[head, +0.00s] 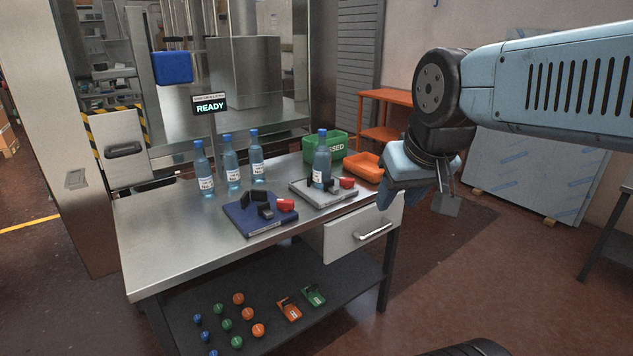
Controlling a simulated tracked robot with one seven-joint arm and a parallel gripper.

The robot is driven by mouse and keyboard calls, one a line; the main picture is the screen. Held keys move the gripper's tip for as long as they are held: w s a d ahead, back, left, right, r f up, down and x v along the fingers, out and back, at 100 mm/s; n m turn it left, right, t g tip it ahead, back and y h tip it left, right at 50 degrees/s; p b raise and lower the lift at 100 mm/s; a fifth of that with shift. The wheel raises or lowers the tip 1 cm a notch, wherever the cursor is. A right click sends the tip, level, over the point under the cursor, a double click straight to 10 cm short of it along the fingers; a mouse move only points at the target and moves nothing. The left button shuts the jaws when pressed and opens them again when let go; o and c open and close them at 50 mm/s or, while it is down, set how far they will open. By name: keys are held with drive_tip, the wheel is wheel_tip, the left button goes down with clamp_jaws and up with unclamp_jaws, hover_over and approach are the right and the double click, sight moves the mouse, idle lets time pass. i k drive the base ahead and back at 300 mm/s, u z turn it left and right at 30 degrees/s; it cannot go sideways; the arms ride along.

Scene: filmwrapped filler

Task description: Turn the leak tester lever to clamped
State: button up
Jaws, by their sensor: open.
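Two fixtures with red lever handles stand on the steel bench; I cannot tell from any readable label which is the leak tester. The blue fixture (251,222) has black blocks, a red lever handle (285,205) at its right and no bottle. The light grey fixture (327,199) holds an upright blue bottle (322,164) beside black blocks, with a red lever handle (347,183) to the right. The lever positions are too small to read. My gripper (416,202) is open and empty, right of both fixtures and apart from them, beyond the bench's right end.
Several blue bottles (230,165) stand at the bench's back left. A green bin (335,144) and an orange tray (364,167) sit at the back right. A drawer (347,234) is under the right end. Coloured balls and small fixtures lie on the lower shelf (340,268). The bench's front left is clear.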

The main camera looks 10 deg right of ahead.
sight(346, 183)
drive_tip(key=u, duration=0.2)
drive_tip(key=i, duration=1)
drive_tip(key=z, duration=0.05)
